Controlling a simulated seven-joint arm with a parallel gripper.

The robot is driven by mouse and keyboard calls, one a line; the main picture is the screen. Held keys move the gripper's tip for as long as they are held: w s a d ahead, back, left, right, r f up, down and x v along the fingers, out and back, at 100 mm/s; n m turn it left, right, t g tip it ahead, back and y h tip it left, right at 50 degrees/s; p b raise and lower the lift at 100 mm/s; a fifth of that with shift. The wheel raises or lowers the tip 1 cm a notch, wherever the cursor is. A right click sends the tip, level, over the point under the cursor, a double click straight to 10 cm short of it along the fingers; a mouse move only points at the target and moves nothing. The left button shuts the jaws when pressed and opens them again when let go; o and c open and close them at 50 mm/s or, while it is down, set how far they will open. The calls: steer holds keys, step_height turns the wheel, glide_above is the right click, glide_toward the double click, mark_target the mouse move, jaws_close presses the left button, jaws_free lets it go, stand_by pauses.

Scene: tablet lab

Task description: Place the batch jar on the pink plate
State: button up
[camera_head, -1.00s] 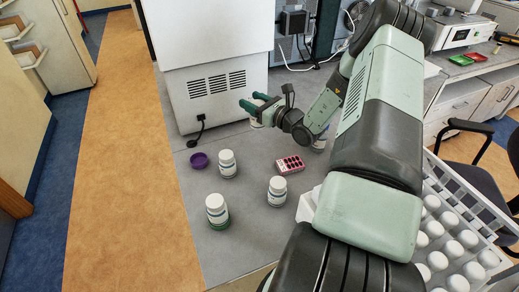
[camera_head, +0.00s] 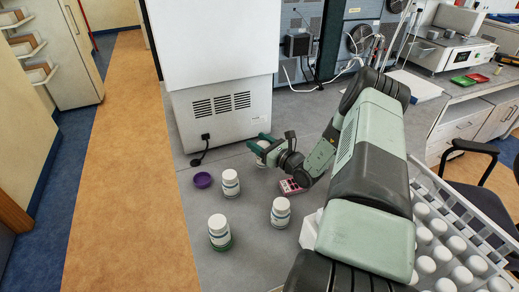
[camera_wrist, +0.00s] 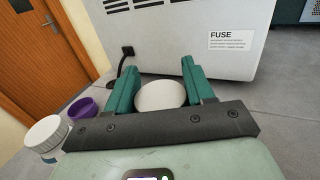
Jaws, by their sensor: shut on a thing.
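My gripper (camera_head: 262,146) is down at the far part of the grey bench, in front of the white machine. Its green fingers are shut on a white-lidded jar (camera_wrist: 160,96), which shows between them in the wrist view; in the head view the jar (camera_head: 263,153) is partly hidden by the fingers. Its label is not readable, and I cannot tell whether it touches the bench. The pink plate (camera_head: 288,187), with dark round spots, lies on the bench nearer and to the right of my gripper, partly covered by my arm. It is not in the wrist view.
Two white jars (camera_head: 231,184) (camera_head: 280,212) stand on the bench, and another (camera_head: 218,229) stands on a green dish (camera_head: 222,246). A purple dish (camera_head: 203,180) is empty at left. The white machine (camera_head: 220,105) blocks the back. A jar-filled rack (camera_head: 459,207) is at right.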

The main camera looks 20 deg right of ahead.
steer(key=shift+f, duration=1.2)
steer(key=shift+f, duration=0.2)
steer(key=o, duration=1.1)
steer(key=shift+s, duration=0.1)
steer(key=v, duration=0.6)
steer(key=shift+s+d, duration=0.2)
steer(key=shift+s, duration=0.05)
steer(key=shift+o, duration=1)
steer(key=shift+s+d, duration=0.15)
steer(key=shift+s, duration=0.25)
